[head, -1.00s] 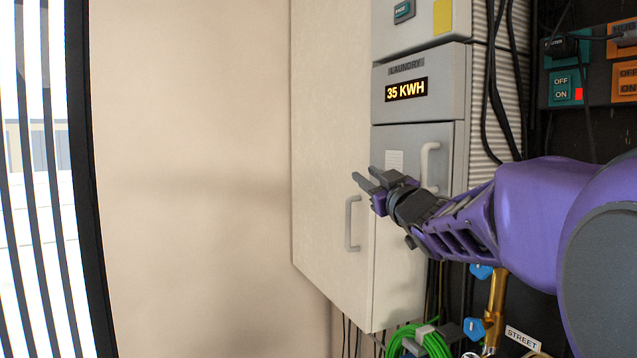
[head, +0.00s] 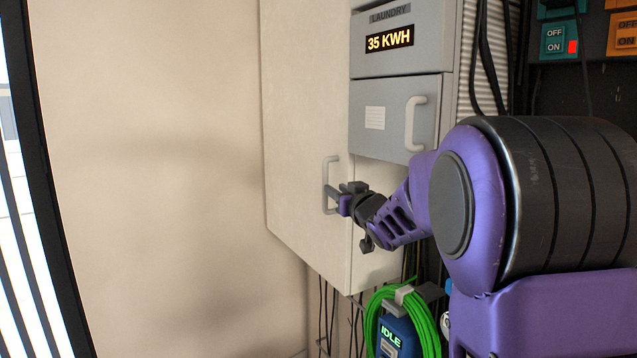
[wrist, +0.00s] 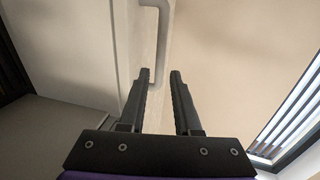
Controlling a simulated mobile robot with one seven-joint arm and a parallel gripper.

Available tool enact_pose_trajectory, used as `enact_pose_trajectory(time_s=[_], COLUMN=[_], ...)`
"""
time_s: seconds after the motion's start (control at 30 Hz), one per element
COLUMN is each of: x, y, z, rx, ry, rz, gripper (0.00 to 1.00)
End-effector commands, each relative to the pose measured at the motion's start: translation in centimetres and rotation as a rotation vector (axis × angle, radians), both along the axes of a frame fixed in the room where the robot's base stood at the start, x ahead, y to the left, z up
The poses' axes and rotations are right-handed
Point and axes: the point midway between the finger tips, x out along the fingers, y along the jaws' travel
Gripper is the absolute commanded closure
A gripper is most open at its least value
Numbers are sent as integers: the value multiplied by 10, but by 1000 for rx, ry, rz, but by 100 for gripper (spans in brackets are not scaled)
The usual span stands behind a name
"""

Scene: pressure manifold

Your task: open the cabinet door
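The cream cabinet door (head: 300,130) is on the left of the cabinet in the head view and looks shut. Its grey bar handle (head: 326,172) stands upright near the door's right edge. My gripper (head: 332,192) is at the lower half of this handle. In the wrist view the handle (wrist: 163,45) comes down from the top, and its lower end lies between my gripper's fingertips (wrist: 160,74). The two fingers are apart, with a gap around the bar. I cannot tell whether either finger touches it.
A grey drawer-like panel (head: 388,130) with its own handle (head: 411,122) and a "35 KWH" display (head: 389,38) sit right of the door. A green cable coil (head: 381,300) hangs below. Bare wall (head: 160,200) lies left of the cabinet.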

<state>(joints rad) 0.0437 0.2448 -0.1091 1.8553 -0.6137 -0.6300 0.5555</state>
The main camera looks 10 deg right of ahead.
Motion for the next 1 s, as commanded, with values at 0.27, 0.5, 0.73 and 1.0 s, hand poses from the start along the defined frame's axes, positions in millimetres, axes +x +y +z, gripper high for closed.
enact_pose_trajectory(time_s=[0.27,0.5,0.73,1.0], x=[56,79,82,82], y=[11,15,16,16], z=[0,0,0,0], rx=[-1,0,-1,-1], ry=[1,0,0,0], rz=[0,0,0,-1], gripper=[68,68,68,93])
